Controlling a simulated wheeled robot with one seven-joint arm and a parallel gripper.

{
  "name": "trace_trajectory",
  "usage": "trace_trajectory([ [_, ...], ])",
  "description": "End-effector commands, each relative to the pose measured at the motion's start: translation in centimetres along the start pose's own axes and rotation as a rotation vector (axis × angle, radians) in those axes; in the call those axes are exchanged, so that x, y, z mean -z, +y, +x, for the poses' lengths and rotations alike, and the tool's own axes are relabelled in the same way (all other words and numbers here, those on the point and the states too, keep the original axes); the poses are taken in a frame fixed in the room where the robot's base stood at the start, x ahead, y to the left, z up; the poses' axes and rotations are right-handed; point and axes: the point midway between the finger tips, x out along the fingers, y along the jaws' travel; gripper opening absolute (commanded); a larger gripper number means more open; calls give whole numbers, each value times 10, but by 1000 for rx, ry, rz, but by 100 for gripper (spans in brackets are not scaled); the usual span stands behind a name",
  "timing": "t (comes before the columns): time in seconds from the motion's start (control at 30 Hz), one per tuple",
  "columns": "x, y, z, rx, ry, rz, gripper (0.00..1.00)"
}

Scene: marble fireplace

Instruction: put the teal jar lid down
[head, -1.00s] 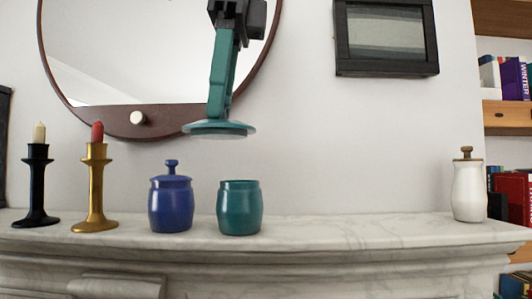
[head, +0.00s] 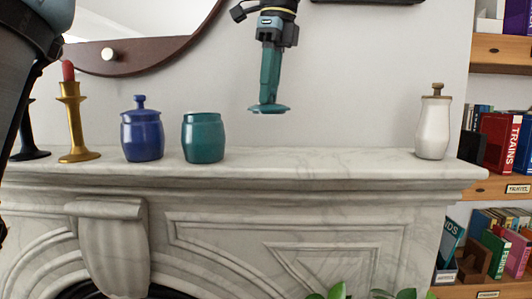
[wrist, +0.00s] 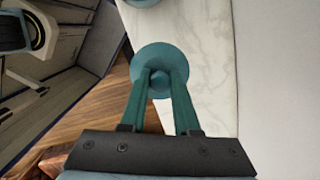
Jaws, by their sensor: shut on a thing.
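The teal jar lid (head: 269,109) is a flat disc held level above the marble mantel, to the right of the teal jar. My gripper (head: 268,98) points down and is shut on the lid's knob. In the wrist view the lid (wrist: 150,58) shows with its knob between the fingertips of my gripper (wrist: 160,82). The teal jar (head: 203,138) stands upright and lidless on the mantel. Its opening is hardly visible from this angle.
The marble mantel (head: 320,162) is clear from the teal jar to a white jar (head: 433,125) at the right end. A lidded blue jar (head: 142,132) and a gold candlestick (head: 75,125) stand to the left. A round mirror (head: 150,58) hangs behind.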

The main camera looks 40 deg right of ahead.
Motion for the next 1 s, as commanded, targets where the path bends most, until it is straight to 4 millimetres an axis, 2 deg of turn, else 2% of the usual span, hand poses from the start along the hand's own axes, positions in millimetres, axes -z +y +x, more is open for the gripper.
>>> trace_trajectory([
  [0.2,7,0,38,-4,-2,5,0],
  [0.37,13,-2,54,-3,-4,5,0],
  [0.6,19,-3,86,-6,-6,5,0],
  [0.7,20,-3,93,-4,-6,4,0],
  [1.0,20,-4,96,-4,-5,4,0],
])
